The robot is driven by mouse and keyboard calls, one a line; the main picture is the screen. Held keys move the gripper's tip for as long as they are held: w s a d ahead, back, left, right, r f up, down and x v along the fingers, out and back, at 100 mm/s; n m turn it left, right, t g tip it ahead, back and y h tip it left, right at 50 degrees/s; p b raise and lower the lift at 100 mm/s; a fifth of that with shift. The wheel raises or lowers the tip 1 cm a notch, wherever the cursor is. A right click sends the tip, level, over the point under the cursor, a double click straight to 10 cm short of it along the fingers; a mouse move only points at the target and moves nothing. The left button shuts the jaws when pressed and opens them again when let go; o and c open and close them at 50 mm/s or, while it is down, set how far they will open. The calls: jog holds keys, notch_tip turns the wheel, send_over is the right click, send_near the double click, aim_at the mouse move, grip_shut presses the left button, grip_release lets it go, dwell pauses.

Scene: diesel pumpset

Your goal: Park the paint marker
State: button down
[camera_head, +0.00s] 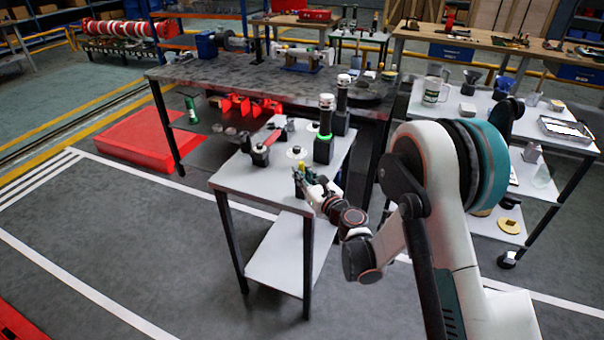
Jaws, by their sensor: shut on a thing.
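My gripper (300,174) is at the front right of the small light-topped table (241,180), low over its edge. It is shut on a small, slim thing with green and yellow on it, which looks like the paint marker (298,171). The fingers hide much of it, and its tilt is too small to tell. A black block stand (322,151) with a green ring and a dark, white-topped cylinder stands just behind my gripper. A second similar stand (341,121) is behind it, to the right.
A red-and-black tool (262,152) and a white disc (296,152) lie on the small table. A long dark workbench (210,75) stands behind. A white trolley (480,123) with a mug (432,90) is at the right. Floor at the left front is clear.

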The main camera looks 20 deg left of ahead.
jog(key=shift+f, duration=0.1)
jog(key=c, duration=1.5)
grip_release()
notch_tip(320, 180, up, 10)
jog(key=shift+f, duration=0.1)
